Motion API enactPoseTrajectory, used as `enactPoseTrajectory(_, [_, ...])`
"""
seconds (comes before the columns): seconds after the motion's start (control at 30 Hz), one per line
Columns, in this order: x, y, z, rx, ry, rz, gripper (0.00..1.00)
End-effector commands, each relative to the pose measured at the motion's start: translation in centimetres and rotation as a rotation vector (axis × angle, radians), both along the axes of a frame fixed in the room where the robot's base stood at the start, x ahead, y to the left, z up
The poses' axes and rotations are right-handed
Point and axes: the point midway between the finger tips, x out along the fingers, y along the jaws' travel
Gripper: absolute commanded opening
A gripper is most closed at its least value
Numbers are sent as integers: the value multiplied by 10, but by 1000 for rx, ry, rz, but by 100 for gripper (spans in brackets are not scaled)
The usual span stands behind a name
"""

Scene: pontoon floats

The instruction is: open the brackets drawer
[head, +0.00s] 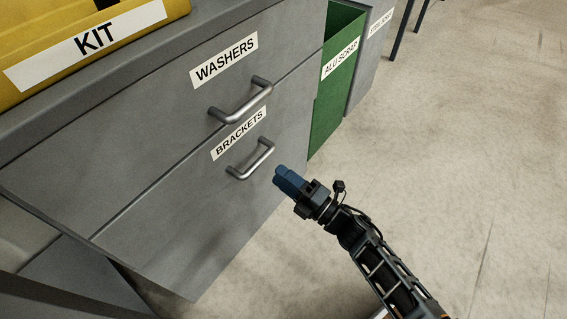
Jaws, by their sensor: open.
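The brackets drawer (190,215) is the lower front of a grey cabinet, under a white label reading BRACKETS (239,134). It looks shut, its front lying in line with the drawer above. Its silver bar handle (262,160) runs slantwise below the label. My gripper (280,175), with blue fingers, is open and empty, just right of and a little below the handle in the picture. A small gap shows between the fingertips and the handle. The space between the fingers is hard to see from this angle.
The washers drawer (150,120) with its own handle (240,103) is above. A yellow KIT bin (60,70) stands on the cabinet top. A green ALU SCRAP bin (328,105) and a grey bin (369,60) stand beyond. Open floor (470,150) lies to the right.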

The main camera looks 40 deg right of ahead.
Motion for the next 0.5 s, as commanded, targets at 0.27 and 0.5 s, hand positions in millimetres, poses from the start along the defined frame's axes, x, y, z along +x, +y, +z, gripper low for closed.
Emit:
enactPoseTrajectory(0.27, [34,11,9,1,-4,2,41])
enactPoseTrajectory(0.5, [63,20,14,2,-2,0,41])
